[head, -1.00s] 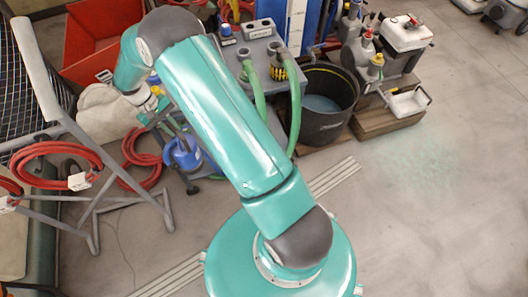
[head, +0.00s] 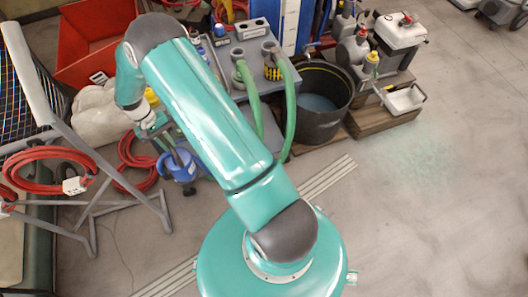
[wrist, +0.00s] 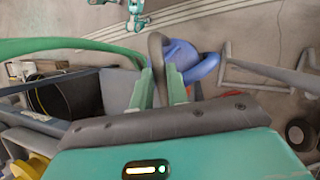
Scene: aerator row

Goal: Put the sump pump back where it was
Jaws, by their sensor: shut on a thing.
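The sump pump is a blue rounded body (head: 177,167) with a grey loop handle, at the left front of the grey cart (head: 224,62) in the head view. My gripper (head: 155,133) is above it, partly hidden by my wrist. In the wrist view the green fingers of my gripper (wrist: 160,88) are shut on the grey handle of the sump pump (wrist: 181,58), whose blue body shows beyond them. I cannot tell whether its underside touches anything.
Green hoses (head: 290,112) hang from the cart beside a black tub (head: 322,121). A grey tubular frame (head: 108,165) with coiled red hose (head: 42,174) stands at left. A red crate (head: 85,45) is behind. Floor at front right is clear.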

